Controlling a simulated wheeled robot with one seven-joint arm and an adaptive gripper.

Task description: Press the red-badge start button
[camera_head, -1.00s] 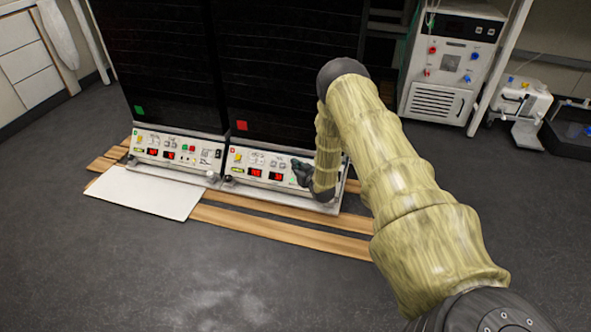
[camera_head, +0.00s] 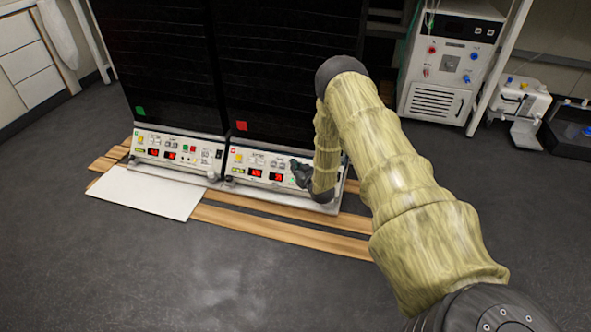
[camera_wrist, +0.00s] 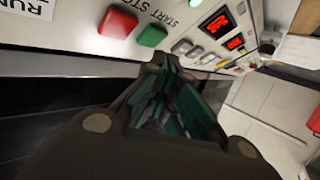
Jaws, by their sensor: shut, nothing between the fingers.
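The right shaker has a red badge (camera_head: 241,126) on its black door and a white control panel (camera_head: 240,170) below it. My gripper (camera_head: 299,172) is at the right part of this panel and hides the buttons there. In the wrist view a green button (camera_wrist: 152,35) and a red button (camera_wrist: 117,20) sit side by side by START and STOP lettering. My gripper (camera_wrist: 172,65) is shut and empty, its tips close to the panel beside the green button. I cannot tell whether the tips touch the panel.
The left shaker has a green badge (camera_head: 140,111) and its own panel (camera_head: 146,146). A white board (camera_head: 145,194) lies in front of it. Wooden slats (camera_head: 280,232) run under both units. A white instrument (camera_head: 450,65) stands at the back right. The floor in front is clear.

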